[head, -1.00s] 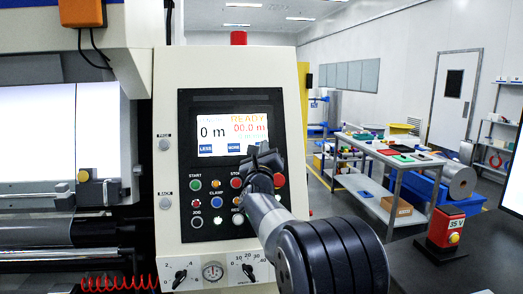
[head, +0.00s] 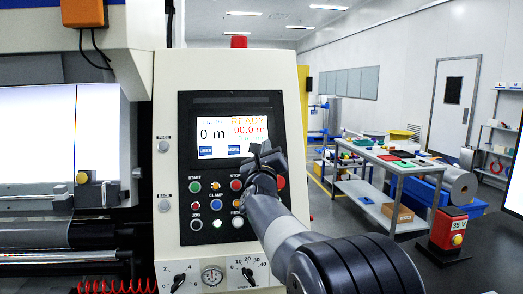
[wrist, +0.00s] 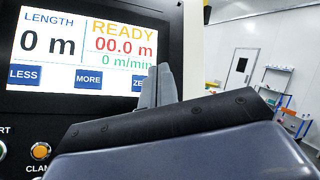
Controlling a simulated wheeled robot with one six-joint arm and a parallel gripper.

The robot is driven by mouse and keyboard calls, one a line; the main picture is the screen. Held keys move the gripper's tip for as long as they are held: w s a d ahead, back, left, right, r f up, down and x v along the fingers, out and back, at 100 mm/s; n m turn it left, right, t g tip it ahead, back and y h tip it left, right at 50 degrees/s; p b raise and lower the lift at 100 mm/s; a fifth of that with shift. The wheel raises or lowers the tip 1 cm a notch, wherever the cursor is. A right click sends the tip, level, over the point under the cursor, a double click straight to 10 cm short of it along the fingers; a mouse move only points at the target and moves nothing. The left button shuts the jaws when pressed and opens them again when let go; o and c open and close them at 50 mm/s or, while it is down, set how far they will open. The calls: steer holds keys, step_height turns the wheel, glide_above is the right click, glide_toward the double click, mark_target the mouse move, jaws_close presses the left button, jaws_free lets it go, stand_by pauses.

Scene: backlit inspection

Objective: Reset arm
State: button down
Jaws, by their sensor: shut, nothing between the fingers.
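My gripper (head: 266,157) is in front of the right part of the machine's control panel (head: 180,226) in the head view. Its fingers are shut with nothing between them, and it hides some buttons at the panel's right. In the wrist view the shut fingers (wrist: 158,87) stand before the lower right of the screen (wrist: 75,45). The screen reads "LENGTH 0 m", "READY", "00.0 m" and "0 m/min". I cannot tell how far the fingertips are from the panel.
A bright backlit surface (head: 35,135) is at left.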

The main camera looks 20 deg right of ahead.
steer(key=w+p, duration=0.1)
steer(key=p, duration=0.4)
steer(key=shift+w+d+p, duration=0.15)
steer(key=shift+p, duration=0.2)
steer(key=shift+s+r+p, duration=0.1)
steer(key=shift+s+p, duration=0.1)
steer(key=shift+p, duration=0.6)
steer(key=shift+s+a+r+b, duration=0.2)
steer(key=shift+s+b, duration=0.2)
steer(key=shift+s, duration=0.35)
steer(key=shift+s+a+r+b, duration=0.15)
steer(key=shift+s+r+b, duration=0.15)
steer(key=shift+s, duration=0.45)
steer(key=shift+s+a+r+b, duration=0.2)
steer(key=shift+s+b, duration=0.25)
steer(key=shift+s, duration=0.3)
